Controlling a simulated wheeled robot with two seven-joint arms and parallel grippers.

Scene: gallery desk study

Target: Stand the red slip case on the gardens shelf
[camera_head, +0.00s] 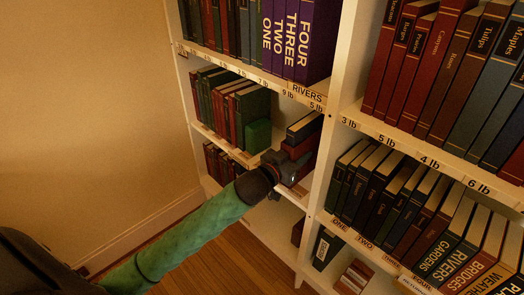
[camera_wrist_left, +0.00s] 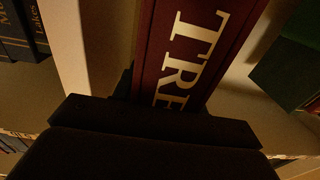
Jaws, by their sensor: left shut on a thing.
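My left gripper (camera_head: 284,170) reaches into the white bookcase at the middle-shelf level. It is shut on a dark red, book-shaped thing (camera_wrist_left: 196,50) with large pale letters reading "TRE", which looks like the red slip case. The rest of its lettering is hidden by the gripper (camera_wrist_left: 155,120) in the left wrist view. In the head view, dark red surfaces (camera_head: 300,148) show just beyond the gripper, under a dark book. I cannot tell where the held case ends there. A spine reading "GARDENS" (camera_head: 432,257) stands in the lower right bay. My right gripper is not in view.
A white upright (camera_head: 335,100) divides the bays. A green block (camera_head: 258,136) and a row of books (camera_head: 225,108) stand left of my gripper.

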